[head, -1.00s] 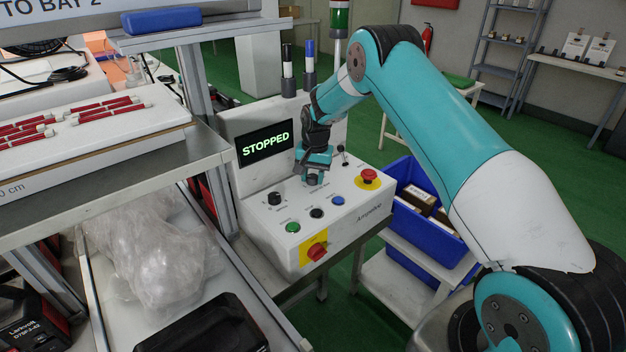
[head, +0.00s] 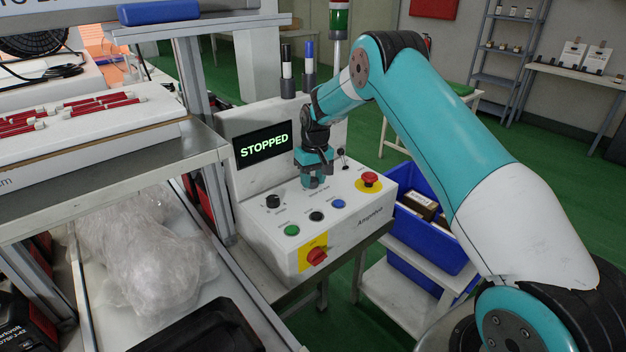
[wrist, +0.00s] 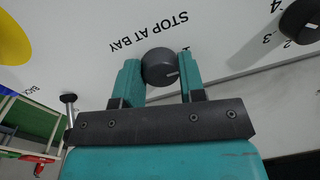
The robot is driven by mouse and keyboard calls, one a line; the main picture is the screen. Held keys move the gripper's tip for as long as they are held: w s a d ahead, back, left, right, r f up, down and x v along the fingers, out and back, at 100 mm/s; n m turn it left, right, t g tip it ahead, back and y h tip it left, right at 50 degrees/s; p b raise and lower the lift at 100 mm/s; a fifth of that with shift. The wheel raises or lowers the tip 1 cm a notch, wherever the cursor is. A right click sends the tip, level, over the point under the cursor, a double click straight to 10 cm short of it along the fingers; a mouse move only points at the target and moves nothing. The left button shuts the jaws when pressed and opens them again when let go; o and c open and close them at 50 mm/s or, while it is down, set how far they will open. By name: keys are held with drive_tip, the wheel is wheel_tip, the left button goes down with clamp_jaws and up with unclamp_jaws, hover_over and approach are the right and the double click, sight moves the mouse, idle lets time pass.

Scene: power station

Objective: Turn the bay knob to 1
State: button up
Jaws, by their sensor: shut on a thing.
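My gripper (head: 313,184) points down at the white control panel (head: 352,222). In the wrist view its two teal fingers are shut on a round dark knob (wrist: 158,66), one on each side. The printed words "STOP AT BAY" stand beside this knob, inverted. A short light pointer mark on the knob's face points toward the right finger in the wrist view. A dark mark like a "1" shows near that finger's tip; other markings around the knob are hidden. In the head view the fingers hide the knob.
A second black knob (head: 273,201) is left of my gripper; digits stand by it in the wrist view (wrist: 300,20). A red emergency button (head: 370,179) and small lever (head: 344,153) are to the right. Green, black and blue buttons lie in front. The screen (head: 263,149) reads "STOPPED".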

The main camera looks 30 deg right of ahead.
sight(316, 179)
idle(0.5)
drive_tip(key=o, duration=0.9)
drive_tip(key=shift+o, duration=0.2)
wheel_tip(316, 179, up, 18)
drive_tip(key=d+b, duration=0.1)
drive_tip(key=b, duration=0.1)
drive_tip(key=shift+f, duration=0.25)
